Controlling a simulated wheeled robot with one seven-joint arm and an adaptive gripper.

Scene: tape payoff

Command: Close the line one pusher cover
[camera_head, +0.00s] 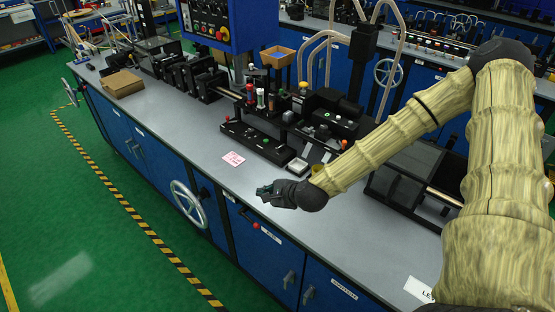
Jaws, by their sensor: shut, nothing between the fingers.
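My gripper (264,192) is shut and empty. It hangs over the front edge of the grey bench, right of a pink note (233,158). I cannot tell for sure which part is the line one pusher cover. A large dark box-like cover (425,160) sits on the bench at the right, partly hidden behind my arm. Smaller black housings (328,105) stand on the machine in the middle. Whether any of these covers is open is too small or hidden to tell.
The grey bench top (185,120) has free room along its front. A cardboard box (122,83) lies at the left. A handwheel (188,204) and a red-knobbed lever (256,226) stick out from the blue front. A blue control panel (215,20) stands behind.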

